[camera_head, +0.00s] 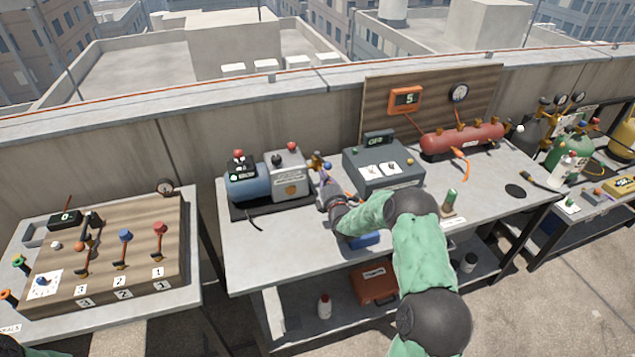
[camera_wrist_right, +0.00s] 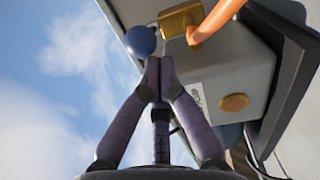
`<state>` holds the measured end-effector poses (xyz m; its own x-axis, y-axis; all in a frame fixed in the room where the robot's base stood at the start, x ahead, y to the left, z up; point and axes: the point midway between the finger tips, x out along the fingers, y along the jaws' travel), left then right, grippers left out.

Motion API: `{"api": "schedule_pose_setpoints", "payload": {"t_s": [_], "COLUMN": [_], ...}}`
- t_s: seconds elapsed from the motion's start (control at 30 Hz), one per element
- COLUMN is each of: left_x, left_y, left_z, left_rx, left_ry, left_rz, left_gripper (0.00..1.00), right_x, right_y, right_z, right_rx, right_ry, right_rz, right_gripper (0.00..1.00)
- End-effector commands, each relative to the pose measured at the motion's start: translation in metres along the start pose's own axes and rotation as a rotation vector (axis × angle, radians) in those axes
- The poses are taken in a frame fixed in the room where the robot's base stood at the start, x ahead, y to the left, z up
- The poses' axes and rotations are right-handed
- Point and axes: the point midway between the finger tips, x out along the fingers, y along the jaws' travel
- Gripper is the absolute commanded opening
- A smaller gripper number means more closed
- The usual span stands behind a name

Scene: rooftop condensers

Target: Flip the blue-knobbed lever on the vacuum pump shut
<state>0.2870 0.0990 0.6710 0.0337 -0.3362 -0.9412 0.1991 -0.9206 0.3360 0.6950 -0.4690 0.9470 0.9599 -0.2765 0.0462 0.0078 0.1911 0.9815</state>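The vacuum pump (camera_head: 268,182), with a blue motor and grey body, stands on the middle bench. Its blue-knobbed lever (camera_head: 327,166) sits at a brass fitting on the pump's right side. My right gripper (camera_head: 324,183) is just below the knob. In the right wrist view, the right gripper (camera_wrist_right: 159,68) has its fingertips together with nothing between them. The blue knob (camera_wrist_right: 141,41) is just beyond and left of the tips; I cannot tell whether they touch. The brass fitting (camera_wrist_right: 180,22) shows right of the knob. My left gripper is out of view.
A grey gauge box (camera_head: 383,164) stands right of my right gripper, with a red tank (camera_head: 463,139) behind. A wooden lever board (camera_head: 105,255) lies on the left bench. An orange hose (camera_wrist_right: 217,18) runs from the brass fitting.

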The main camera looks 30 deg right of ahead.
Motion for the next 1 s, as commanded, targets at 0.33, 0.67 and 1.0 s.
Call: {"api": "schedule_pose_setpoints", "payload": {"t_s": [0.33,0.67,1.0], "left_x": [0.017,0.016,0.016], "left_y": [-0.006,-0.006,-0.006], "left_z": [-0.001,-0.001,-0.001], "left_rx": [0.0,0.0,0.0], "left_ry": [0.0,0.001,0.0], "left_rz": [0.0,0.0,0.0], "left_gripper": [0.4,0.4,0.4], "right_x": [0.001,0.001,0.003], "right_y": [-0.003,-0.001,0.045], "right_z": [0.017,0.017,0.026], "right_rx": [0.0,-0.001,-0.002], "right_ry": [-0.001,-0.001,-0.001], "right_rz": [0.001,0.002,0.007], "right_gripper": [0.0,0.0,0.0]}}
